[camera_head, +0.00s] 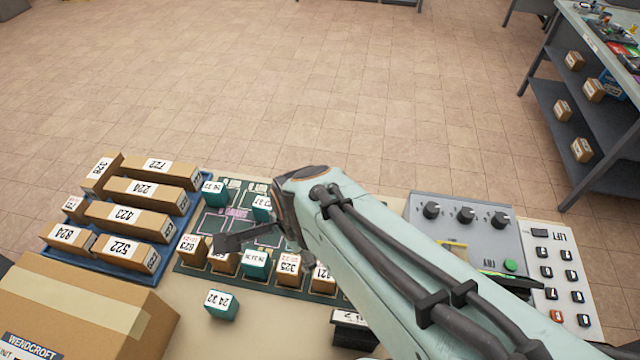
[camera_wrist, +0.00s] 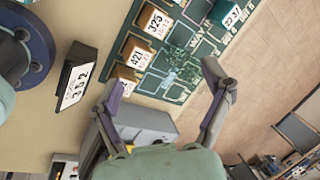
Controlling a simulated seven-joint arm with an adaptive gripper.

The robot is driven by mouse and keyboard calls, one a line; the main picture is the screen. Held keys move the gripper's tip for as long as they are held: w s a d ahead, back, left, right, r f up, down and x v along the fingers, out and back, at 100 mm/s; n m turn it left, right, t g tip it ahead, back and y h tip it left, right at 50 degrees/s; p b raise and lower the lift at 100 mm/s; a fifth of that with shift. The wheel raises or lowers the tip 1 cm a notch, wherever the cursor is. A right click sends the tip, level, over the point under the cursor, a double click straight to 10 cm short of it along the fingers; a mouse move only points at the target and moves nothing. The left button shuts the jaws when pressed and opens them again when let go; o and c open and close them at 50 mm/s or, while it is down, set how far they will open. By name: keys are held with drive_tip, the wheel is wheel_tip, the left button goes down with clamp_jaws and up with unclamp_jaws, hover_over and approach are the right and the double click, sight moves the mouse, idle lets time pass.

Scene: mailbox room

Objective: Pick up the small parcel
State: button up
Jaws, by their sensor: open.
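Several small parcels stand on a green board (camera_head: 184,268): brown ones, such as the parcel labelled 325 (camera_head: 289,268), and teal ones, such as the teal parcel (camera_head: 255,264). Another teal parcel (camera_head: 221,304) sits on the table in front of the board. I cannot tell which one is meant. In the wrist view, the brown parcels 325 (camera_wrist: 153,22) and 421 (camera_wrist: 135,50) stand beside my gripper (camera_wrist: 162,76). My gripper is open and empty, its fingers spread over the board's edge. In the head view my arm hides part of the board.
Longer brown parcels (camera_head: 113,216) lie in a blue tray (camera_head: 186,222) at left. A large carton (camera_head: 75,300) stands at front left. A grey knob box (camera_head: 465,226) and button panel (camera_head: 560,270) are at right. A black card stand (camera_wrist: 75,78) is near the gripper.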

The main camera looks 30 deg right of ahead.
drive_tip(key=s+d+f+m+g, duration=0.1)
drive_tip(key=d+f+m, duration=0.2)
drive_tip(key=s+d+f+m+g, duration=0.1)
drive_tip(key=s+d+f+m, duration=0.1)
drive_tip(key=d+f+m, duration=0.1)
drive_tip(key=s+d+f+m+g, duration=0.1)
drive_tip(key=s+d+f+m, duration=0.1)
drive_tip(key=d+f, duration=0.3)
drive_tip(key=shift+s+d+f+m, duration=0.2)
drive_tip(key=shift+f+m, duration=0.05)
drive_tip(key=shift+m, duration=0.45)
drive_tip(key=shift+s+d+f, duration=0.1)
drive_tip(key=shift+d+f, duration=0.05)
drive_tip(key=shift+f, duration=3.15)
drive_tip(key=c, duration=1.3)
